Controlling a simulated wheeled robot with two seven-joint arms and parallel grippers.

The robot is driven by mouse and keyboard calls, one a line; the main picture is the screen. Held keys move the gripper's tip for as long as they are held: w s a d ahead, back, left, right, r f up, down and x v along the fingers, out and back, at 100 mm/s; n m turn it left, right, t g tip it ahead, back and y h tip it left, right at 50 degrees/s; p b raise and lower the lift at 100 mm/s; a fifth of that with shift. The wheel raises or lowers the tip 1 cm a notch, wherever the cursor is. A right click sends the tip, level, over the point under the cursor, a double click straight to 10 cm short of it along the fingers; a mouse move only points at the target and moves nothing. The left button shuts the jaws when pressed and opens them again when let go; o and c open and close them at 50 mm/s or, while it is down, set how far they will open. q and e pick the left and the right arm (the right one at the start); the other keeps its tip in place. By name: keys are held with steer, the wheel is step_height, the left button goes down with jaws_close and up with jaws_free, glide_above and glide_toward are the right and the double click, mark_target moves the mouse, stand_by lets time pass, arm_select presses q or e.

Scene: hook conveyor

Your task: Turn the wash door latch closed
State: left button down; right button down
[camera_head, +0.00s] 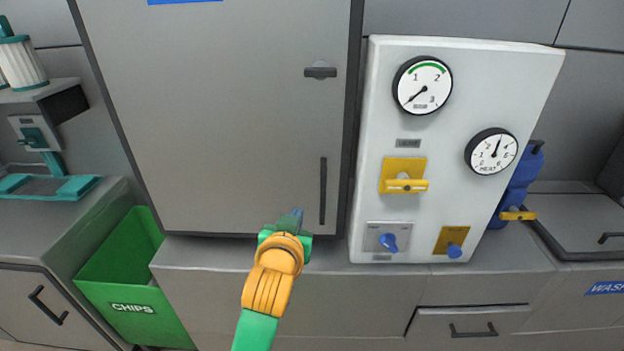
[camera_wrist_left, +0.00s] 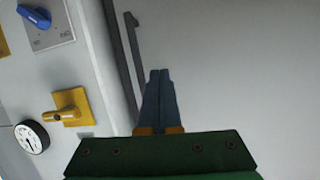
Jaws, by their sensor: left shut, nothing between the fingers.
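The large grey door (camera_head: 220,120) fills the middle of the head view. Its dark latch (camera_head: 320,72) lies horizontal near the door's upper right edge. Below it is a dark vertical door handle (camera_head: 323,190), which also shows in the left wrist view (camera_wrist_left: 134,50). My left gripper (camera_head: 297,213) is in front of the door's lower right part, below the latch and left of the handle's lower end. In the left wrist view its fingertips (camera_wrist_left: 159,73) are together and empty, beside the handle. The latch cannot be made out in the wrist view. My right gripper is not in view.
Right of the door stands a white panel (camera_head: 470,80) with two gauges, a yellow lever (camera_head: 404,185) and blue knobs. A green chips bin (camera_head: 130,290) stands at lower left. Grey counters run below. The door face above my left gripper is clear.

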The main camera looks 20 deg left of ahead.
arm_select(q)
step_height(320, 180, up, 26)
steer(key=w+d+n+t+y, duration=0.1)
steer(key=d+n+t+y, duration=0.1)
steer(key=t, duration=0.4)
steer(key=shift+w+d+r+t+y, duration=0.25)
steer(key=shift+t+y, duration=0.15)
steer(key=shift+y, duration=0.2)
step_height(320, 180, up, 4)
steer(key=p, duration=0.6)
glide_above(321, 72)
steer(key=s+a, duration=0.2)
steer(key=shift+w+d+f, duration=0.1)
steer(key=shift+w+d, duration=0.15)
step_height(321, 72, down, 3)
steer(key=shift+f, duration=0.2)
steer(key=shift+s+d+f, duration=0.1)
steer(key=shift+f, duration=0.55)
